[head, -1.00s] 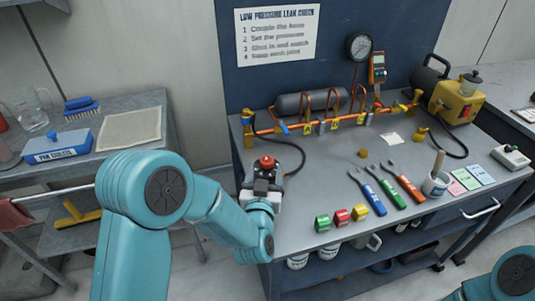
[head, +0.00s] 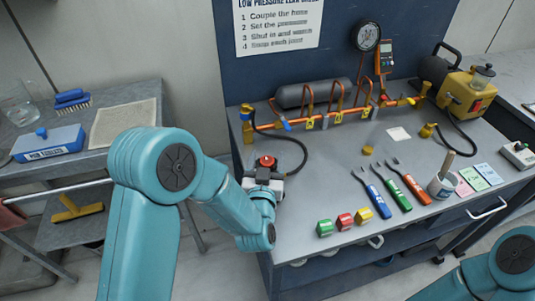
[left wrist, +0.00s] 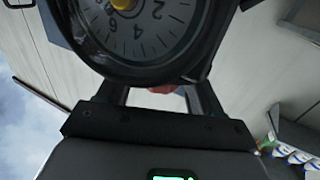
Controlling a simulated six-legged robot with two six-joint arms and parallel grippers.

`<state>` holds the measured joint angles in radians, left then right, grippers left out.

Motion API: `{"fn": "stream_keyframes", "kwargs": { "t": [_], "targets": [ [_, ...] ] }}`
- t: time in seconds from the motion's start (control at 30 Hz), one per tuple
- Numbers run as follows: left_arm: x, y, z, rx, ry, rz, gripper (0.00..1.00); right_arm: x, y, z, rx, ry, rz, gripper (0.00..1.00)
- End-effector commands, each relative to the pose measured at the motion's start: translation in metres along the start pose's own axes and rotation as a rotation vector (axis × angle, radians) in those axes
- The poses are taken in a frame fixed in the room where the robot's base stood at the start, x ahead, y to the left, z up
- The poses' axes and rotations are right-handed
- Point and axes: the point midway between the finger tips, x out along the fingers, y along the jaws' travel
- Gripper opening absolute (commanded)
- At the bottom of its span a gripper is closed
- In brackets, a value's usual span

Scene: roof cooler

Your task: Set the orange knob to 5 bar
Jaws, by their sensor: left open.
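The orange knob (head: 266,161) looks red-orange in the head view and sits on top of a dark and pale body at the bench's left front. My left gripper (head: 264,178) is at this body, and the picture is too small to separate its fingers from it. In the left wrist view, a reddish-orange patch of the knob (left wrist: 161,88) shows between my two open fingers; contact cannot be told. Above it, a dark-rimmed dial (left wrist: 140,25) with numbers and a yellow hub is cut off by the frame; its needle reading cannot be told. My right gripper is out of view.
A black hose (head: 300,147) runs near the knob from the copper manifold (head: 340,117). A round gauge (head: 366,37) stands behind. A side table (head: 130,110) stands left.

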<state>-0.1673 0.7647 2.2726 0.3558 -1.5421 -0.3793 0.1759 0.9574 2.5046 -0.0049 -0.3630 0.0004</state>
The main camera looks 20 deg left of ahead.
Motion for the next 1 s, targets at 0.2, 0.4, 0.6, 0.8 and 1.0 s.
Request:
{"fn": "stream_keyframes", "kwargs": {
  "t": [0.2,0.4,0.6,0.8,1.0],
  "targets": [
    [-0.003,0.000,0.000,0.000,-0.002,0.000,0.66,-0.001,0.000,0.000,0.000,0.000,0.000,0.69],
    [-0.004,0.000,0.000,0.000,-0.001,0.000,0.66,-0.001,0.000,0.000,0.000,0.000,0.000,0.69],
    [-0.004,0.000,0.000,0.000,-0.001,0.000,0.16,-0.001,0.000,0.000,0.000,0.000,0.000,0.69],
    [-0.001,0.000,0.001,0.000,0.001,0.007,0.16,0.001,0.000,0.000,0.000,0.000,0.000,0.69],
    [-0.001,-0.001,0.003,0.000,0.002,0.061,0.16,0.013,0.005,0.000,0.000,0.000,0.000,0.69]
  ]
}}
